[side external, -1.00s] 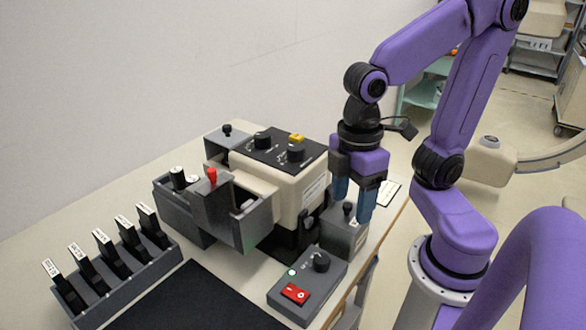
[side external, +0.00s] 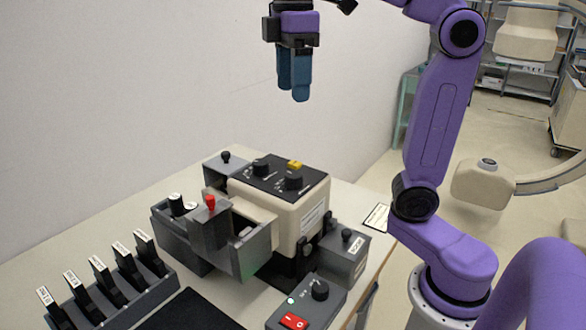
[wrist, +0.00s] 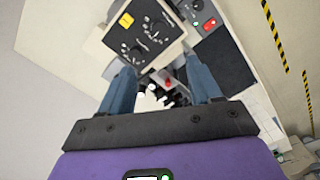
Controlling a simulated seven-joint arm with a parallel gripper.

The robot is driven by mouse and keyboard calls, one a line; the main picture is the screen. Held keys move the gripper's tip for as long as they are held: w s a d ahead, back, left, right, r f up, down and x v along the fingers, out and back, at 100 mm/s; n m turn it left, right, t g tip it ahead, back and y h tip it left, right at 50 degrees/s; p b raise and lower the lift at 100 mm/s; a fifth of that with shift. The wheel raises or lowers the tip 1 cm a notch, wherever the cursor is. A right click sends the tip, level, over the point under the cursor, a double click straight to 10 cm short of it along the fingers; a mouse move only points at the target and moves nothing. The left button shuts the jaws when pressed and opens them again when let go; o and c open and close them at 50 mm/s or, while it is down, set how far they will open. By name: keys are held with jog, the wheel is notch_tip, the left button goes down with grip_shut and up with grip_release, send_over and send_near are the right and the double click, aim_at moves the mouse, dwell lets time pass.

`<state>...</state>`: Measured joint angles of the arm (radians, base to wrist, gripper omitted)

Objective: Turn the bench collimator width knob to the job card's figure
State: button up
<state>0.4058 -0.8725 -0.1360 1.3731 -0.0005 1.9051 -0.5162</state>
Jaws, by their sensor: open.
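The bench collimator (side external: 298,205) is a cream box with a black top panel. Two black knobs, one farther left (side external: 261,167) and one nearer right (side external: 292,180), and a yellow piece (side external: 295,165) sit on that panel; I cannot read which is the width knob. In the wrist view the knobs (wrist: 160,27) and yellow piece (wrist: 126,20) show beyond the fingers. My gripper (side external: 294,92) is open and empty, high above the collimator, fingers down; it also shows in the wrist view (wrist: 160,95). A white card (side external: 376,217) lies at the table's right edge, its text unreadable.
A grey open box with a red-topped knob (side external: 210,203) adjoins the collimator's left side. A rack of labelled black pieces (side external: 112,290) stands front left. A control box with a red switch (side external: 293,320) is in front. A small grey box (side external: 346,257) stands right.

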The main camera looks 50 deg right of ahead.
aim_at(293, 174)
notch_tip(293, 174, down, 17)
jog(key=shift+f, duration=0.1)
dwell(0.6)
jog(key=c, duration=1)
